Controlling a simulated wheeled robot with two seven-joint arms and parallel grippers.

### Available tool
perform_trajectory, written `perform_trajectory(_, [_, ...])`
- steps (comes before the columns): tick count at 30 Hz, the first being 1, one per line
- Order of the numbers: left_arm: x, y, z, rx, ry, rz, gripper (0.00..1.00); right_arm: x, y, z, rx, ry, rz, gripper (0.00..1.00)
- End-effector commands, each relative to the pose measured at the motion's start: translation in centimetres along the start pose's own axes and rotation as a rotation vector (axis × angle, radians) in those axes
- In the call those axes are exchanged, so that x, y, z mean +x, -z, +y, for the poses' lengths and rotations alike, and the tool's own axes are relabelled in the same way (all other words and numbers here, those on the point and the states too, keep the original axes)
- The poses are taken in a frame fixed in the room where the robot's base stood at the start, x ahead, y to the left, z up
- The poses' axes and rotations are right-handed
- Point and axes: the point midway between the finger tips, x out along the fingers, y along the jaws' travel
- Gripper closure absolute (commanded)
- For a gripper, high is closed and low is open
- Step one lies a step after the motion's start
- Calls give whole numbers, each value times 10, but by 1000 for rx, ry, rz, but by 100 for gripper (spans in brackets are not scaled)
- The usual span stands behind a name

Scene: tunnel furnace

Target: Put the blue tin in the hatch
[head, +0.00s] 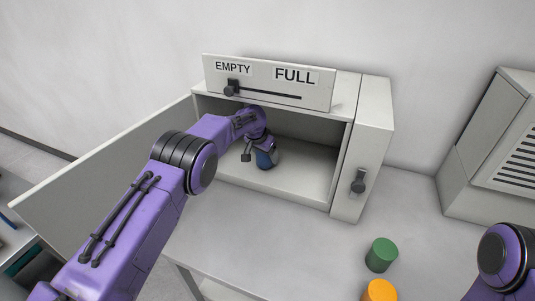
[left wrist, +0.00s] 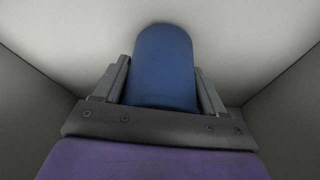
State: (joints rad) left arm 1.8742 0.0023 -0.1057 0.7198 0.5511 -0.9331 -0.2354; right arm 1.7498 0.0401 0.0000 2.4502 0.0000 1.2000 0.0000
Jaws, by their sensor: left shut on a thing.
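The blue tin (left wrist: 163,65) is between the two fingers of my left gripper (left wrist: 162,82), which is shut on it. In the head view the blue tin (head: 265,159) shows inside the open hatch (head: 310,186), left of its middle, partly hidden by my left gripper (head: 258,150). My left arm reaches in through the opening. I cannot tell whether the tin touches the hatch floor. The hatch door (head: 105,180) stands swung open to the left. My right gripper is out of view; only part of my right arm shows at the lower right.
A green tin (head: 381,254) and an orange tin (head: 379,291) stand on the table (head: 290,240) in front of the hatch. A panel marked EMPTY and FULL (head: 268,82) with a slider sits on top. A grey vented box (head: 495,150) stands at the right.

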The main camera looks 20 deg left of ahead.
Motion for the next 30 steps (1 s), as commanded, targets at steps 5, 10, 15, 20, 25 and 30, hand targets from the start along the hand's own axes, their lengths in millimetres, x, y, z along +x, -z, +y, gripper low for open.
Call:
perform_trajectory(5, [10,3,1,2,0,-2,72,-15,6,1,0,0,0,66])
perform_trajectory(10, [16,2,1,2,0,1,72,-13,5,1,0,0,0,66])
perform_trajectory(15, [18,0,1,2,0,2,72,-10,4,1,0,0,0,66])
perform_trajectory(20, [19,0,1,2,0,0,4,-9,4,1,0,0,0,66])
perform_trajectory(25, [19,0,1,2,0,0,4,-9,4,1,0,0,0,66])
perform_trajectory(30, [13,2,1,2,0,1,4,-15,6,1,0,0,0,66])
